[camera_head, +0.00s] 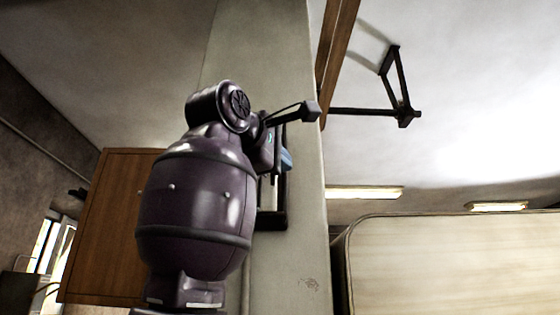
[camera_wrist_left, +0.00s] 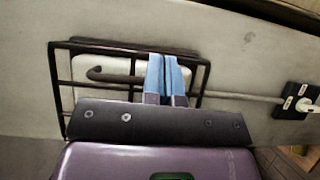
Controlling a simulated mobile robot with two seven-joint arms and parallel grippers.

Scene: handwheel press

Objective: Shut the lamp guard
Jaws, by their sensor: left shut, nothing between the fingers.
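The lamp guard (camera_wrist_left: 62,88) is a black wire cage around a pale lamp on the wall in the left wrist view. A dark hooked bar (camera_wrist_left: 97,74) shows inside its outline. My left gripper (camera_wrist_left: 167,62) is shut and empty, its two blue fingers together in front of the guard's right half; I cannot tell whether they touch it. In the head view the left gripper (camera_head: 287,159) is mostly behind my purple arm, and part of the guard (camera_head: 271,221) shows below it against the wall. I cannot tell how far the guard stands open. My right gripper is out of view.
A grey conduit (camera_wrist_left: 240,96) runs along the wall to a black box with a white knob (camera_wrist_left: 297,100) on the right. A brown wooden panel (camera_head: 112,222) stands left of my arm. A dark bracket (camera_head: 395,88) juts out at upper right, and a large pale panel (camera_head: 455,265) fills the lower right.

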